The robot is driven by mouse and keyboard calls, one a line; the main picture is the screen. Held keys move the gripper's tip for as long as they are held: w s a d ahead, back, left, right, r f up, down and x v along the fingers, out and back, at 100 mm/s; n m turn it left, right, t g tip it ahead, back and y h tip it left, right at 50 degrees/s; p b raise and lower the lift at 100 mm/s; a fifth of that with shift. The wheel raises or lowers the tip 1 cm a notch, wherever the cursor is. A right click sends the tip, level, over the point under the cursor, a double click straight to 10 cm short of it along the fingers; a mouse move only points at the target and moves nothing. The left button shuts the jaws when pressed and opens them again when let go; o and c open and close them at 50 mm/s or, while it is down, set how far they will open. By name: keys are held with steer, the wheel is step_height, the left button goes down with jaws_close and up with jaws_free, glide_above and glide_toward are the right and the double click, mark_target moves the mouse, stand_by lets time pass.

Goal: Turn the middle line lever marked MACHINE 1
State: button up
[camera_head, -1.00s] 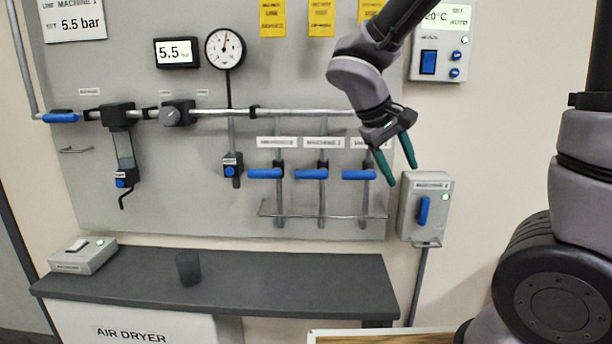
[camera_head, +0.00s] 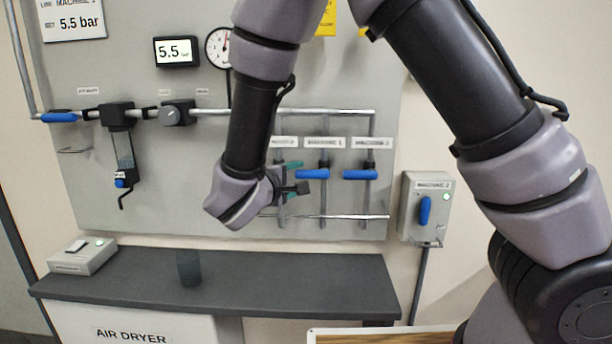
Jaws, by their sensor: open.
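The middle line lever (camera_head: 313,174) is a blue handle lying level across its vertical pipe, under a label reading MACHINE 1 (camera_head: 324,142). A second blue lever (camera_head: 360,174) lies level to its right. The left lever of the row is hidden behind my arm and gripper. My gripper (camera_head: 293,178) is at the left of the middle lever, with green fingers partly hidden by its own wrist. The fingers look open and close to the lever's left end; I cannot tell whether they touch it.
A horizontal rail (camera_head: 340,217) runs below the levers. A grey box with a blue switch (camera_head: 425,210) is on the wall to the right. A dark shelf (camera_head: 290,275) with a dark cup (camera_head: 189,268) lies below. A blue valve handle (camera_head: 61,117) is at far left.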

mark_target(304, 175)
steer(key=x, duration=0.5)
steer(key=shift+w+d+f, duration=0.1)
steer(key=shift+w, duration=0.05)
jaws_close()
stand_by(1.3)
